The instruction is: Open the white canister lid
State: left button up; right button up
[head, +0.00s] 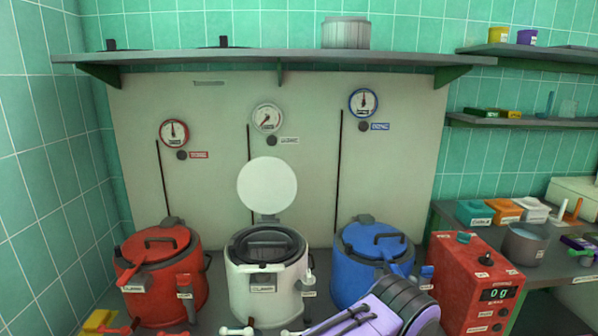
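The white canister (264,291) stands between a red and a blue one. Its round white lid (267,185) stands upright at the back rim, above a small hinge. The canister's top shows a dark, rimmed area with a dark handle-like shape; I cannot tell what it is. A purple and dark grey part of my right arm (403,302) shows at the bottom, right of the white canister and in front of the blue one. No fingertips are clear on it, and it appears apart from the lid. My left gripper is not in view.
The red canister (160,285) and blue canister (371,268) have their lids down. A red box with a display (479,291) stands at right. A grey shelf (277,57) overhangs the canisters. Gauges hang on the back panel (222,120). White tap handles (237,330) project at the front.

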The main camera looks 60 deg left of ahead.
aim_at(267, 186)
jog(key=i, duration=1.5)
jog(key=u, duration=2)
